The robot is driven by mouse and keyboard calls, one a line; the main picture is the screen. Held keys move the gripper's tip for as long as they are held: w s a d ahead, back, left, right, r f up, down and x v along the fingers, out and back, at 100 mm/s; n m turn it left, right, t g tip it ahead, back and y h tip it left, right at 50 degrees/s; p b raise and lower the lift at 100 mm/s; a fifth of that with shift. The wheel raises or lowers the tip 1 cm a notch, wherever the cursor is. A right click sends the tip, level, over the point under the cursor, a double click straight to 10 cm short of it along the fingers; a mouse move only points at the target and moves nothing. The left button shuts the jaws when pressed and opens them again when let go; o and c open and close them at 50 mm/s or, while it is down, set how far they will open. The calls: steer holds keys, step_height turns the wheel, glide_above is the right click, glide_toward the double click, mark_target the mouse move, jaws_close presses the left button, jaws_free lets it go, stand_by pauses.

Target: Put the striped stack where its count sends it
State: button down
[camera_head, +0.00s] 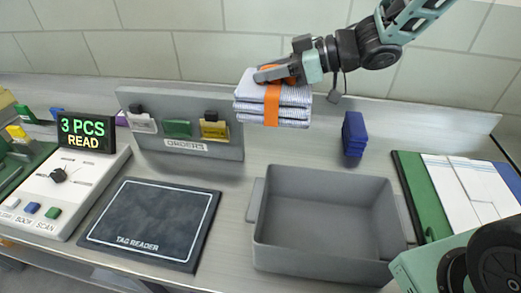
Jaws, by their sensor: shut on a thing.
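The striped stack (255,107), folded white-and-blue cloths with an orange band, hangs in the air in the head view. My gripper (272,74) is shut on its top edge, and the stack is clear of the counter. It is above and behind the empty grey bin (262,240), in front of the right end of the orders board. The tag reader pad (150,222) lies bare on the counter. The orders board (188,158) bears white, green and yellow tags; their small writing is unreadable.
A control console (62,190) with a knob and buttons stands at the left. A blue block (354,136) stands behind the bin. A green-edged board (420,190) with white and blue panels lies at the right. Counter is clear between pad and bin.

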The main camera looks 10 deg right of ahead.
step_height(320, 180, down, 23)
steer(key=shift+r+p, duration=0.2)
steer(key=shift+p, duration=0.6)
steer(key=shift+f, duration=0.15)
steer(key=c, duration=1.1)
jaws_free()
